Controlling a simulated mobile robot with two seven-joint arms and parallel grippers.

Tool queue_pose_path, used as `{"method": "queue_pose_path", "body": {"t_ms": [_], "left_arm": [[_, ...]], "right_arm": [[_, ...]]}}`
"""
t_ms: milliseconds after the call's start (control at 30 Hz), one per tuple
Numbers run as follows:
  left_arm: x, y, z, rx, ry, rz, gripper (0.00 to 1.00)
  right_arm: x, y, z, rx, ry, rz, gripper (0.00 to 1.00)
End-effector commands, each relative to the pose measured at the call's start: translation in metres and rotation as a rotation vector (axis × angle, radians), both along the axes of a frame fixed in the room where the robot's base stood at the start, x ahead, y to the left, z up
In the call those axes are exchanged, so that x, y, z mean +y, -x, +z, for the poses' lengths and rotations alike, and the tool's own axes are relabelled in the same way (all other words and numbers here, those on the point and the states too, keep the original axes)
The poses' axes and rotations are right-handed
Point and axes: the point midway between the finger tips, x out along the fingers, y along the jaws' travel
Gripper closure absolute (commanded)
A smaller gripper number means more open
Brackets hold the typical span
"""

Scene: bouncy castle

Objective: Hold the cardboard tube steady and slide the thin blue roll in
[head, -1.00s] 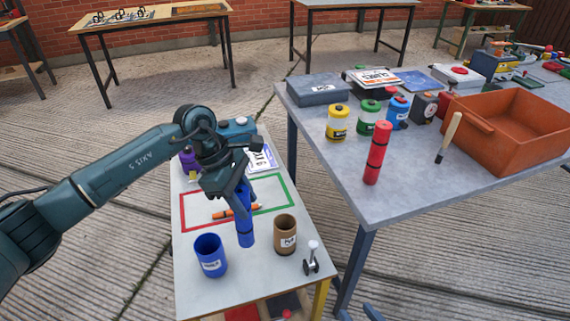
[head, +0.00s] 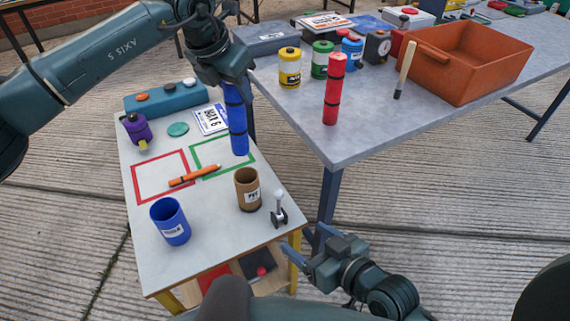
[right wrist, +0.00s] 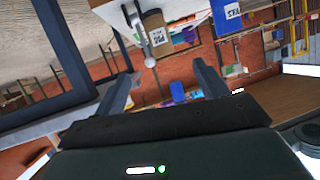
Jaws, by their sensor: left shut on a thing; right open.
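The cardboard tube (head: 248,192) is a short brown cup-like cylinder with a white label, standing upright with its open end up near the small table's right edge. The thin blue roll (head: 237,125) has dark bands and hangs nearly upright. My left gripper (head: 229,82) is shut on its upper end. The roll's lower end shows beyond the tube's mouth, apart from it. My right gripper (head: 307,247) is open and empty, low and right of the tube. In the right wrist view the tube (right wrist: 154,35) lies beyond the open fingers (right wrist: 163,88), not between them.
A wider blue cup (head: 170,222) stands left of the tube, and a small silver-knobbed lever (head: 279,210) stands right of it. An orange marker (head: 194,176) lies across red and green outlines. The larger table (head: 350,145) holds a red roll (head: 334,90) and an orange bin (head: 470,68).

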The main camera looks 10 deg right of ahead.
Motion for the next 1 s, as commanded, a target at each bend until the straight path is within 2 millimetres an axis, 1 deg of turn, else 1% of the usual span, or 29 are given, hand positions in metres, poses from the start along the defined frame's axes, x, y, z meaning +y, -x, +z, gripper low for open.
{"method": "queue_pose_path", "body": {"t_ms": [33,100,200,300,433,500,600,700,867,1000], "left_arm": [[0.0,0.0,0.0,-0.001,0.001,0.0,1.0],[0.0,0.0,0.0,0.0,0.001,-0.001,1.0],[0.0,0.0,0.0,0.0,0.001,-0.001,1.0],[0.0,0.0,0.0,0.0,0.001,-0.001,1.0],[0.0,0.0,0.0,-0.001,0.001,-0.002,1.0],[0.0,0.0,0.0,-0.001,0.001,-0.002,1.0],[0.0,0.0,0.0,-0.001,0.001,-0.002,1.0],[0.0,0.0,0.0,-0.001,0.001,-0.002,1.0],[0.0,0.0,0.0,-0.001,0.001,-0.002,1.0],[0.0,0.0,0.0,-0.001,0.001,-0.002,1.0]], "right_arm": [[0.004,-0.018,-0.001,-0.002,0.015,0.045,0.23],[0.01,-0.037,-0.002,0.004,0.035,0.109,0.18],[0.015,-0.065,-0.001,0.013,0.067,0.197,0.18],[0.017,-0.09,0.006,0.017,0.101,0.279,0.18],[0.015,-0.117,0.017,0.018,0.136,0.364,0.18],[0.014,-0.128,0.024,0.017,0.149,0.399,0.18],[0.012,-0.137,0.031,0.016,0.162,0.433,0.18],[0.012,-0.142,0.034,0.015,0.167,0.449,0.18],[0.022,-0.151,0.029,0.015,0.165,0.455,0.18],[0.039,-0.164,0.018,0.016,0.163,0.454,0.18]]}}
